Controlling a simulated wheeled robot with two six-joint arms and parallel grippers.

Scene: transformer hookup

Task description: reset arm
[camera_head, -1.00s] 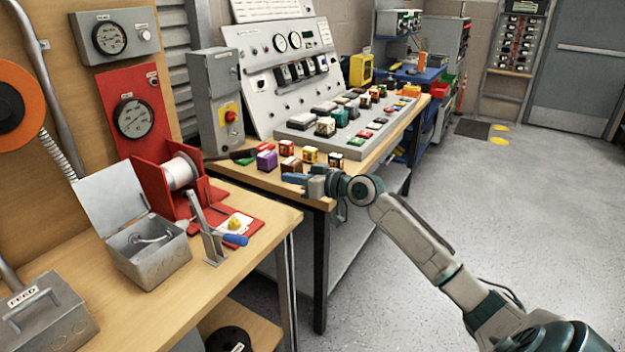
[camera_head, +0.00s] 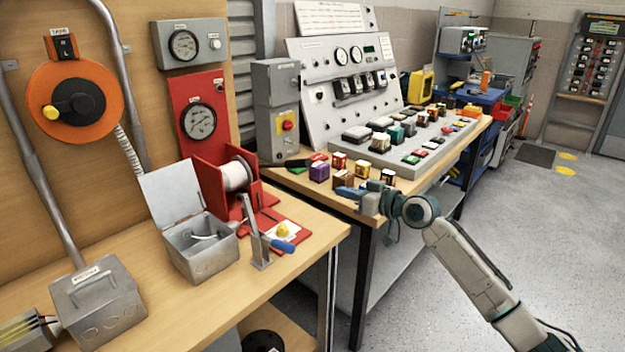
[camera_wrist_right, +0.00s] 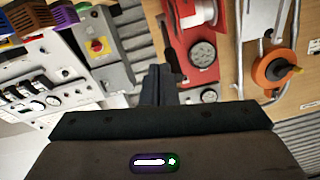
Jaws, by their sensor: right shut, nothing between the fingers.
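My right gripper (camera_head: 362,194) is in the head view at the near corner of the far workbench, close to several small coloured blocks. Its fingers are shut with nothing between them. In the right wrist view the closed fingers (camera_wrist_right: 156,84) point toward the wall with the grey switch box and the red gauge panel. My right arm reaches in from the lower right. My left gripper is not in view.
The near wooden bench (camera_head: 190,305) holds an open grey box (camera_head: 205,250), a red spool stand (camera_head: 215,190) and a blue-handled lever (camera_head: 262,242). Coloured blocks (camera_head: 343,177) stand beside a sloped control panel (camera_head: 350,95).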

